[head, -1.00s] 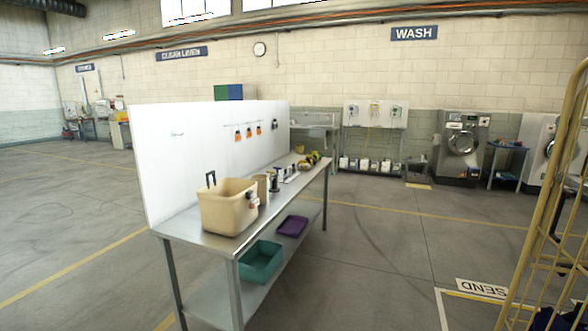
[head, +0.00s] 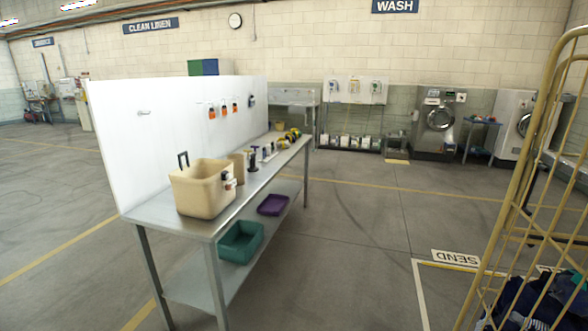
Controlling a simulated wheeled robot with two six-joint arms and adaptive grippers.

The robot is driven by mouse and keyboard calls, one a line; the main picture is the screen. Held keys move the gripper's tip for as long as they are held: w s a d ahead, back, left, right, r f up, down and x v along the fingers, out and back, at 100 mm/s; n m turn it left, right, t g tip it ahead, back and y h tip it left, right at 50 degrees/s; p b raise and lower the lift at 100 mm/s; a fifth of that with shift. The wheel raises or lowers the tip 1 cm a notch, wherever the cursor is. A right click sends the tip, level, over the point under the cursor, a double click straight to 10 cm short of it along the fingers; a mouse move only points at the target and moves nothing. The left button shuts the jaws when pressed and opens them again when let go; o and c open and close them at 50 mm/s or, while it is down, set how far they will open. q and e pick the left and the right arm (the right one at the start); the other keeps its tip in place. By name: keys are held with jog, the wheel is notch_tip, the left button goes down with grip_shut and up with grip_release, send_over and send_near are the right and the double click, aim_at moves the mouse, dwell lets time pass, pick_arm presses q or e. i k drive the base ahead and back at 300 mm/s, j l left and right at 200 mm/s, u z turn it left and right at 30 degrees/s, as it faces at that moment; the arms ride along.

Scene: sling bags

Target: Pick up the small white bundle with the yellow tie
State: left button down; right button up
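I cannot make out a small white bundle with a yellow tie in the head view. A yellow wire cage cart (head: 522,190) at the right edge holds dark blue cloth items (head: 540,302), with a bit of teal among them. Its lower contents are cut off by the frame. Neither of my grippers shows in this view.
A metal workbench (head: 222,222) with a white back panel (head: 180,130) stands left of centre. It carries a beige tub (head: 203,190) and several small tools. A teal bin (head: 240,242) and a purple tray (head: 273,205) sit on its lower shelf. Floor between bench and cart is clear.

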aim_at(282, 143)
jog(key=i+l+z, duration=0.3)
jog(key=i, duration=1.15)
jog(key=i+z, duration=0.25)
jog(key=i, duration=1.2)
